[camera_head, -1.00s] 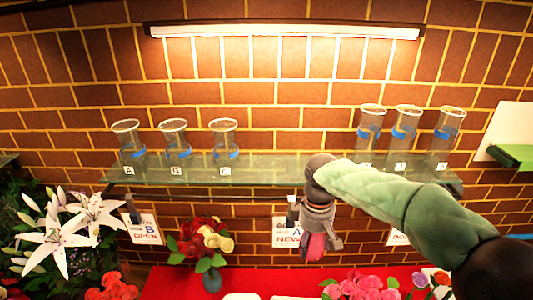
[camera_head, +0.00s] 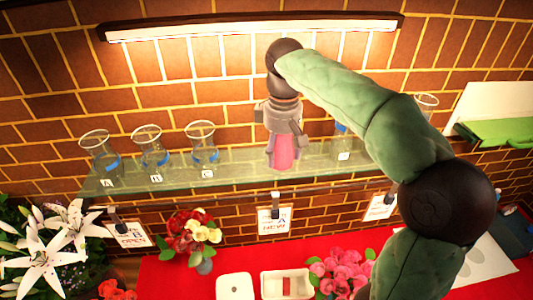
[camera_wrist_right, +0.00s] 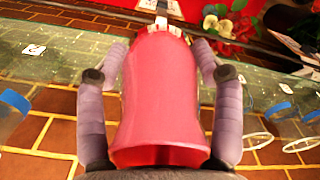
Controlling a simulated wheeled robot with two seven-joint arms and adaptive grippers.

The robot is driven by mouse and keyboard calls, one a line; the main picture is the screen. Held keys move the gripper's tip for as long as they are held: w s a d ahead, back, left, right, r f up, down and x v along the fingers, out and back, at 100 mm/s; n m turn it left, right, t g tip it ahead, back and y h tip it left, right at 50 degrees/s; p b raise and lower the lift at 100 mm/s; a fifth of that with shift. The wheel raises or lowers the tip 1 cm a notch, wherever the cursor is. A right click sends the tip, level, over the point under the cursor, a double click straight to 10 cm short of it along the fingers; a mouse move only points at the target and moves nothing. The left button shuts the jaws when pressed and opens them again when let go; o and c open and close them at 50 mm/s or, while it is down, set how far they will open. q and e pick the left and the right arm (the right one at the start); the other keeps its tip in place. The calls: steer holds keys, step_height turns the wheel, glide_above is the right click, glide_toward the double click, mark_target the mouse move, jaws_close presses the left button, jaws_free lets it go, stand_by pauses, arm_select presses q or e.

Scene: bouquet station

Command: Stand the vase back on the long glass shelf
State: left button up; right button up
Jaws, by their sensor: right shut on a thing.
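The pink vase (camera_head: 283,153) is in my right gripper (camera_head: 282,135), which comes down on it from above. In the right wrist view the gripper's two purple-grey fingers (camera_wrist_right: 160,60) close around the sides of the vase (camera_wrist_right: 160,100), with its wide mouth nearest the camera. The vase looks roughly upright in the head view, at the middle of the long glass shelf (camera_head: 238,170). I cannot tell whether its base touches the glass. My left gripper is not in view.
Several clear glass vases with blue bands stand on the shelf, the left group including one labelled C (camera_head: 202,152). My right arm partly hides the right group. The shelf's middle is free. Below are hanging cards (camera_head: 275,220), flowers (camera_head: 192,230) and a red table (camera_head: 180,280).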

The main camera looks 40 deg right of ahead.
steer(key=w+d+f+p, duration=0.1)
steer(key=w+d+f, duration=0.1)
steer(key=w, duration=0.1)
steer(key=w+d+f+p, duration=0.1)
steer(key=w+d+f, duration=0.1)
steer(key=w+f, duration=0.1)
steer(key=w+d+f+p, duration=0.1)
steer(key=w+f, duration=0.2)
steer(key=shift+w+d+p, duration=0.3)
steer(key=shift+w+d, duration=0.05)
steer(key=shift+d, duration=0.05)
steer(key=shift+w+d+f, duration=0.2)
steer(key=shift+w+f, duration=0.1)
steer(key=shift+f, duration=0.2)
step_height(320, 180, down, 3)
steer(key=shift+r+p, duration=0.1)
steer(key=shift+p, duration=0.75)
steer(key=shift+f, duration=0.3)
steer(key=o, duration=1.7)
steer(key=shift+r, duration=0.1)
